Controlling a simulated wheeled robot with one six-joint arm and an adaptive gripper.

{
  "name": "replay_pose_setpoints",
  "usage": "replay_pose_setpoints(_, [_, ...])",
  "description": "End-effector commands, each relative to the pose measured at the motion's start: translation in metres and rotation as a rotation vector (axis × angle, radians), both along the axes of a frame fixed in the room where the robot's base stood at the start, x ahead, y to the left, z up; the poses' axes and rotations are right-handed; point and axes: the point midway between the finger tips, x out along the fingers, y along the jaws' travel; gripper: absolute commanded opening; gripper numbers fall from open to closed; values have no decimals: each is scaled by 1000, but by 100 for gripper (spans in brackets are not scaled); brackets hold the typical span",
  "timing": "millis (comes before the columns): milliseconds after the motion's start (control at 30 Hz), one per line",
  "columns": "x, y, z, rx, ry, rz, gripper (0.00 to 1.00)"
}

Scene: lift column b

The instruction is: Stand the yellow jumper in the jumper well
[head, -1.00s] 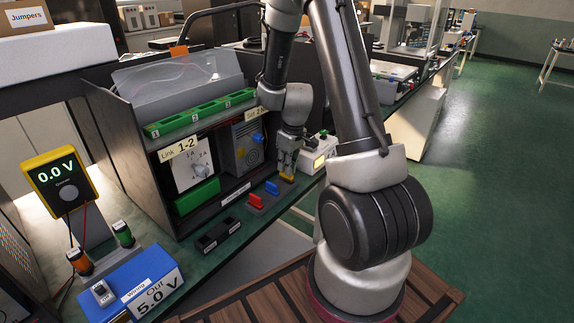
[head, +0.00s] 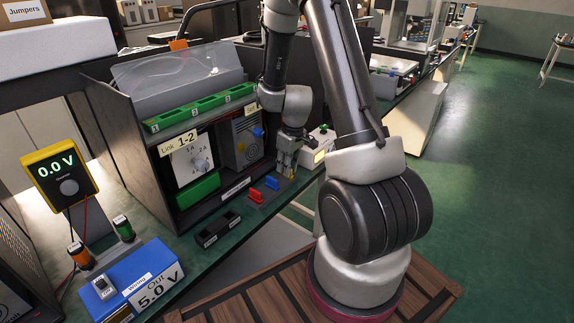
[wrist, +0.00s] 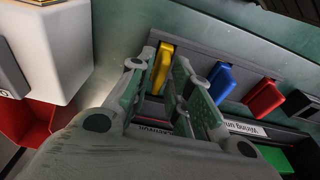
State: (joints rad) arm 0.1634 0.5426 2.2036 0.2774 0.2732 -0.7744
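The yellow jumper (wrist: 162,68) stands in the grey jumper rack (wrist: 201,71), beside a blue jumper (wrist: 222,82) and a red jumper (wrist: 264,98). My gripper (wrist: 165,60) is open, with a fingertip on each side of the yellow jumper; a narrow gap seems to remain. In the head view my gripper (head: 286,165) is low over the rack's far end, and the yellow jumper is mostly hidden. A black block (head: 217,230) with dark openings sits in front of the rack on the bench; I cannot tell for sure whether it is the jumper well.
A grey cabinet with a dial (head: 193,163) and green numbered strip (head: 200,107) stands behind the rack. A blue supply (head: 133,283) and yellow meter (head: 60,175) stand at left.

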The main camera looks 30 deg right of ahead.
Motion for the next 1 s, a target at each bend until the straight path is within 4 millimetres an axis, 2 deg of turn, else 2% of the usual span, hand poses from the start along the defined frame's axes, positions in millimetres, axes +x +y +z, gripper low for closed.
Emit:
replay_pose_setpoints(333, [0,0,1,0,0,0,33])
replay_pose_setpoints(433, [-1,0,8,1,-2,0,33])
replay_pose_setpoints(567, [-4,-1,31,0,-3,1,33])
replay_pose_setpoints(800, [-11,-4,84,0,-4,0,33])
replay_pose_setpoints(1000, [-16,-6,112,0,-1,0,33])
